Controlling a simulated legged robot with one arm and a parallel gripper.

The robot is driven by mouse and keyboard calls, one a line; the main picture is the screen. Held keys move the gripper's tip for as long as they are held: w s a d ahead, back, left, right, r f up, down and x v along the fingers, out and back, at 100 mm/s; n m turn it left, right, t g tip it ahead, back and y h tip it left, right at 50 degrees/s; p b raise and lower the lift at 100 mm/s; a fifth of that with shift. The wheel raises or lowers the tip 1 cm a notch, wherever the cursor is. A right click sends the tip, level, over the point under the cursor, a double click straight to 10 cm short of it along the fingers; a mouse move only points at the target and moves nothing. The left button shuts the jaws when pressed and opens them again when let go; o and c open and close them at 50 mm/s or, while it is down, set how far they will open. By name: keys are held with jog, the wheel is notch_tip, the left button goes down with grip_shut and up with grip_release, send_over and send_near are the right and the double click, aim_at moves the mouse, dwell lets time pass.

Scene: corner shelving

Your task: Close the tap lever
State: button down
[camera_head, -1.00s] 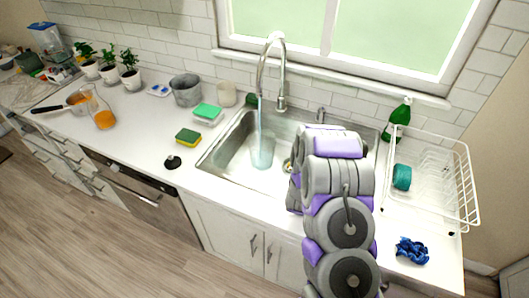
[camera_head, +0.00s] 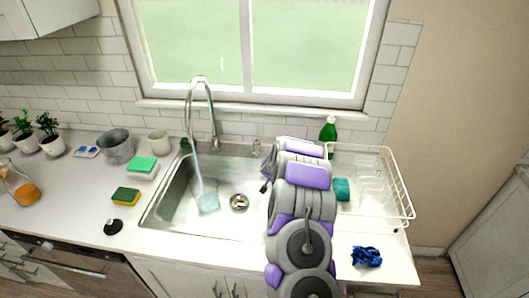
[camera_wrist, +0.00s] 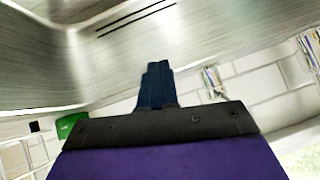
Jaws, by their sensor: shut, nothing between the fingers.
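The chrome tap (camera_head: 211,118) arches over the steel sink (camera_head: 172,203). A stream of water (camera_head: 198,172) runs from its spout into the basin. A small metal piece (camera_head: 256,147) stands behind the sink, right of the tap; I cannot tell if it is the lever. My gripper is at the far end of my arm, above the right side of the sink; a dark tip (camera_head: 264,186) shows beside the arm, the rest is hidden. In the wrist view my gripper's dark fingers (camera_wrist: 156,86) are together and empty, with brushed metal above them.
A green bottle (camera_head: 328,133) and a white dish rack (camera_head: 405,198) with a teal cup (camera_head: 342,189) stand right of the sink. A blue cloth (camera_head: 366,257) lies in front. Sponges (camera_head: 126,195), a grey pot (camera_head: 116,146) and a cup (camera_head: 158,141) are on the left.

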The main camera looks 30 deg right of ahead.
aim_at(257, 149)
jog(key=s+d+r+n+g+y+p, duration=0.1)
jog(key=s+d+r+n+y, duration=0.1)
jog(key=d+r+y, duration=0.3)
jog(key=s+r+n+y, duration=0.1)
jog(key=r+n+y, duration=0.1)
jog(key=r, duration=0.6)
jog(key=w+a+f+b, duration=0.1)
jog(key=w+a+f, duration=0.5)
jog(key=w+f, duration=0.1)
jog(key=shift+w, duration=0.1)
dwell(0.3)
